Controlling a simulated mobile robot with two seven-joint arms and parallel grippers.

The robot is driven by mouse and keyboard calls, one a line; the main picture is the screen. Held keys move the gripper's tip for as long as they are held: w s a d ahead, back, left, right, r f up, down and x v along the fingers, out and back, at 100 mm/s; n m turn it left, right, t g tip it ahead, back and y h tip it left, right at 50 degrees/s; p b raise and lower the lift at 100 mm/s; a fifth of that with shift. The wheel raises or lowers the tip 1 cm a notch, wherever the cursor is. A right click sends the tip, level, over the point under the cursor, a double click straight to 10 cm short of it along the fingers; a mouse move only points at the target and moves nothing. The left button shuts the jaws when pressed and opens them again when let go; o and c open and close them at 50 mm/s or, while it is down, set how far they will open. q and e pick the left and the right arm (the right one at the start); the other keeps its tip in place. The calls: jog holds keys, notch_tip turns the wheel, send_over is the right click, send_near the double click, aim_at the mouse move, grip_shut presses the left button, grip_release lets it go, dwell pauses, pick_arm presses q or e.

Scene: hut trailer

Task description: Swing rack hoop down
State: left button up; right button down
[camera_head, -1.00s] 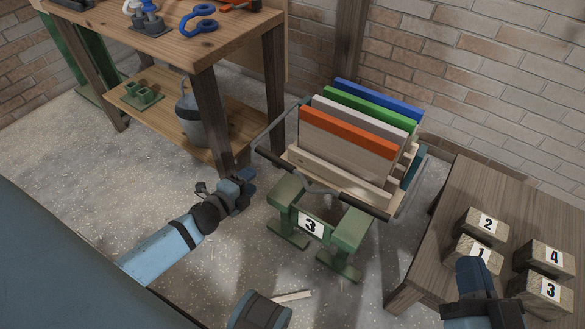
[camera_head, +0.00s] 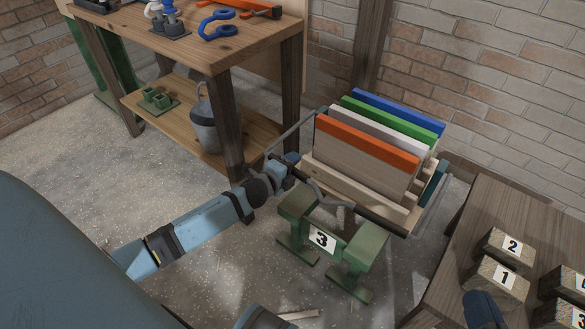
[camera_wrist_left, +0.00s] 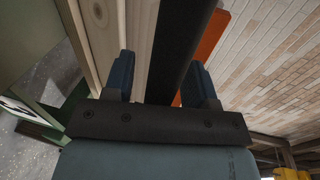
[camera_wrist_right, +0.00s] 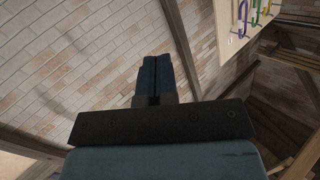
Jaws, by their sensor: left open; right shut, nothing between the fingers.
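The rack hoop is a grey metal frame around the rack, with a dark bar (camera_head: 378,214) across its near side. The rack (camera_head: 345,183) holds upright boards with orange, white, green and blue edges. My left gripper (camera_head: 288,166) is at the left end of the dark bar. In the left wrist view the dark bar (camera_wrist_left: 182,45) runs between the two open fingers (camera_wrist_left: 162,75), with room on the right side; the fingers are not closed on it. My right gripper (camera_head: 484,308) is shut and empty at lower right; it also shows in the right wrist view (camera_wrist_right: 153,75).
A green stand marked 3 (camera_head: 295,207) is in front of the rack. A workbench (camera_head: 255,45) with a bucket (camera_head: 204,130) on its shelf stands at left. A wooden table (camera_head: 470,235) with numbered blocks (camera_head: 497,279) is at right, close to my right gripper.

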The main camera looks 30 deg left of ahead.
pick_arm(q)
jog(key=shift+w, duration=0.15)
pick_arm(e)
jog(key=shift+f, duration=0.1)
pick_arm(q)
jog(key=shift+c, duration=0.5)
